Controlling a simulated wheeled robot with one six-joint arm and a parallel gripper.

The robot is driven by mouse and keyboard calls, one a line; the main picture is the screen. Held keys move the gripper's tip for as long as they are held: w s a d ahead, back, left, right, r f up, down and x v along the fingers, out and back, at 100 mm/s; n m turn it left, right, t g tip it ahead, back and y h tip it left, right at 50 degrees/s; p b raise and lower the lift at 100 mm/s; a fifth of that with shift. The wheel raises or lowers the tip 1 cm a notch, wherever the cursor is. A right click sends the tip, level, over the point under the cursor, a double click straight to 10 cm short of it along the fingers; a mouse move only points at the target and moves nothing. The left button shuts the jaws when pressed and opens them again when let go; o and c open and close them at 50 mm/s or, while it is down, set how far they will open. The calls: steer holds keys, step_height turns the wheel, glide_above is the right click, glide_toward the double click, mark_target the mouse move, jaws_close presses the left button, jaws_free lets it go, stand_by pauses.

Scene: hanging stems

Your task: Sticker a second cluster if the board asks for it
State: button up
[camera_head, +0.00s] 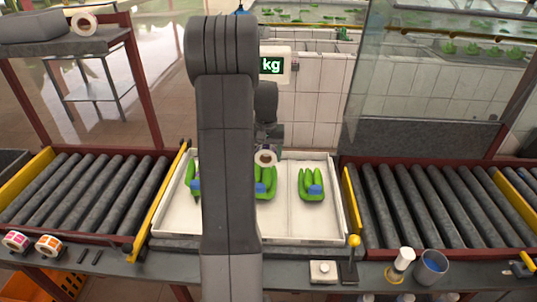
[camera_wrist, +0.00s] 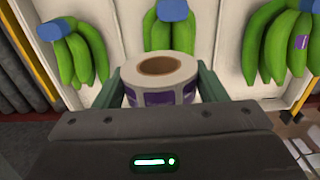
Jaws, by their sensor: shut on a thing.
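My gripper (camera_wrist: 160,88) is shut on a white roll with purple stickers (camera_wrist: 163,98), which also shows in the head view (camera_head: 265,158). The roll is over or close to the middle green cluster with a blue crown (camera_head: 266,182); I cannot tell whether they touch. A second cluster (camera_head: 312,185) lies apart on the right in the head view. A third (camera_head: 194,181) is partly hidden by my arm. In the wrist view the right cluster (camera_wrist: 279,50) bears a purple sticker; none shows on the left cluster (camera_wrist: 75,48). A display (camera_head: 272,66) reads "kg"; my arm covers its left part.
The clusters lie in a white divided tray (camera_head: 325,228) between two roller conveyors (camera_head: 85,190) (camera_head: 420,200). Pink and orange sticker rolls (camera_head: 16,241) (camera_head: 49,245) stand front left. A blue-filled cup (camera_head: 431,266) and a white-topped item (camera_head: 404,258) stand front right.

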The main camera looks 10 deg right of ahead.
mark_target(266, 147)
steer(key=shift+f+b, duration=1.75)
steer(key=shift+f, duration=1)
steer(key=shift+f, duration=0.3)
steer(key=shift+r, duration=0.15)
steer(key=shift+r+p, duration=2.75)
steer(key=shift+r, duration=1.7)
